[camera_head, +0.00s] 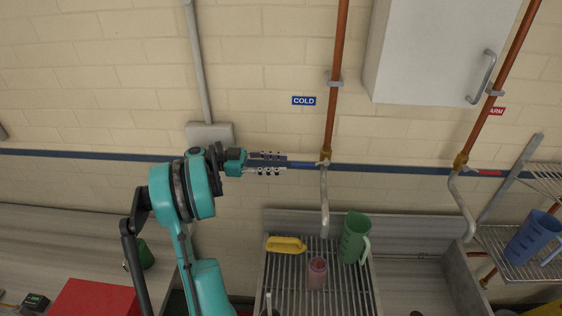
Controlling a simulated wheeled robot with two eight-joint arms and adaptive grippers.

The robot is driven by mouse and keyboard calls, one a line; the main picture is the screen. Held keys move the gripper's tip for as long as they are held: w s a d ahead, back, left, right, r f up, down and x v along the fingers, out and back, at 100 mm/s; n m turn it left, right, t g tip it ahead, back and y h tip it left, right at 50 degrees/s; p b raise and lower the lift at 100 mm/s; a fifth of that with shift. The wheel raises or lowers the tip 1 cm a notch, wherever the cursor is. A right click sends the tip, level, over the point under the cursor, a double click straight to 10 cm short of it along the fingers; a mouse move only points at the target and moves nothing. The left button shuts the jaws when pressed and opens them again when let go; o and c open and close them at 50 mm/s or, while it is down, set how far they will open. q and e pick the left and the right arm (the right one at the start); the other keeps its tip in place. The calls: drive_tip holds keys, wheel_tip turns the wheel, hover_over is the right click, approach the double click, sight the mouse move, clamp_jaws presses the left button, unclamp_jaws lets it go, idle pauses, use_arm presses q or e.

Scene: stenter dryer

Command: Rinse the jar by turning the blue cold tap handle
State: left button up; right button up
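The cold tap (325,190) hangs from a copper pipe on the wall, under the blue COLD sign (304,101). Its blue handle (304,165) points left. My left gripper (284,163) is at the left end of this handle, its two fingers apart, one higher than the other. I cannot tell if they touch the handle. A small pinkish jar (317,274) stands upright on the slatted rack (345,295), below the cold tap's spout. My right gripper is not in view.
A green jug (354,238) and a yellow object (286,245) are on the rack beside the jar. A warm tap (460,185) with a red handle (487,173) is at right. A blue jug (533,236) sits on a wire shelf. A wall cabinet (435,50) hangs above.

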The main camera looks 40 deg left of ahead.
sight(314, 165)
use_arm(q)
drive_tip(key=shift+b+x, duration=0.5)
drive_tip(key=shift+x, duration=3.25)
clamp_jaws()
